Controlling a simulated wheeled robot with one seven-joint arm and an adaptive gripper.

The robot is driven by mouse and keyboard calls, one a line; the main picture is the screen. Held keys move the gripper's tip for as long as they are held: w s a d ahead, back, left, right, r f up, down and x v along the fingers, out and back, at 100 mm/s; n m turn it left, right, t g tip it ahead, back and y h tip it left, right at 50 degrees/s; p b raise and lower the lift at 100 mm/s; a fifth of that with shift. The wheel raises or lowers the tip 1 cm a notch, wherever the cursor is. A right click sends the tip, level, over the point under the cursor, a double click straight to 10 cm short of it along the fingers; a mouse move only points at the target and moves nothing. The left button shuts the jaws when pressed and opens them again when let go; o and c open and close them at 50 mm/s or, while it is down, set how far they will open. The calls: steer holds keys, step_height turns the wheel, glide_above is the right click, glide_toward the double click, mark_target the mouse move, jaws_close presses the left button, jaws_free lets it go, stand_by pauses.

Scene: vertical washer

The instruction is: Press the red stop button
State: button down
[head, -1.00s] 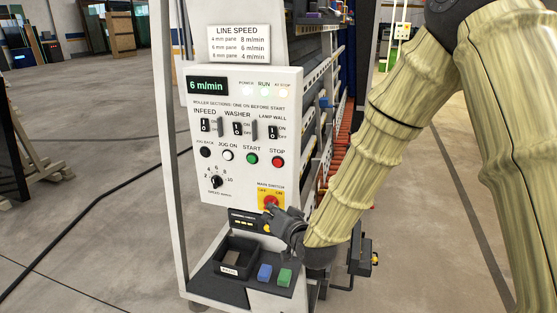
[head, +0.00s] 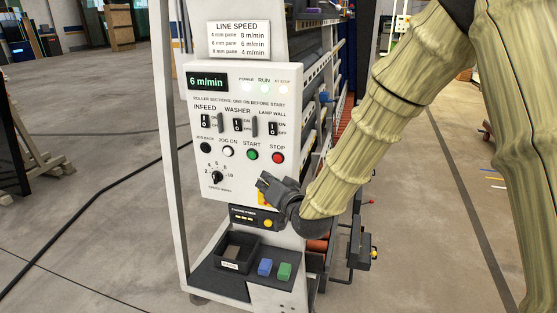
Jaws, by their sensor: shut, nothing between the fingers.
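The red stop button (head: 278,158) is on the white control panel (head: 240,185), at the right end of the lower button row, under the word STOP. My gripper (head: 262,182) is shut and empty in front of the panel's lower right part. Its tips are below and a little left of the stop button, apart from it in the picture. How far the tips stand from the panel face I cannot tell. The gripper hides most of the yellow main switch plate.
The green start button (head: 252,154) is just left of the stop button. The white jog button (head: 228,151) and a speed knob (head: 217,177) are farther left. Below are a dark tray (head: 262,242), a blue block (head: 265,267) and a green block (head: 284,271).

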steer(key=w, duration=0.2)
steer(key=w+d, duration=0.1)
steer(key=w, duration=0.1)
steer(key=w+d, duration=0.1)
steer(key=w, duration=0.1)
steer(key=shift+w+d, duration=0.1)
steer(key=shift+w, duration=0.2)
steer(key=shift+w, duration=0.15)
stand_by(1.3)
steer(key=shift+w+d, duration=0.1)
steer(key=shift+w, duration=0.2)
steer(key=shift+w+d, duration=0.15)
steer(key=shift+w, duration=0.35)
stand_by(1.0)
steer(key=shift+s+b, duration=0.15)
steer(key=shift+b, duration=0.15)
steer(key=shift+s+a, duration=0.25)
steer(key=shift+s, duration=0.5)
steer(key=shift+s+a+b, duration=0.2)
steer(key=shift+s+a, duration=0.05)
steer(key=shift+s, duration=0.55)
steer(key=shift+s+a+b, duration=0.25)
steer(key=shift+s+a, duration=0.05)
steer(key=shift+s, duration=0.5)
steer(key=shift+s+a+b, duration=0.2)
steer(key=shift+s+a, duration=0.05)
steer(key=shift+s, duration=0.55)
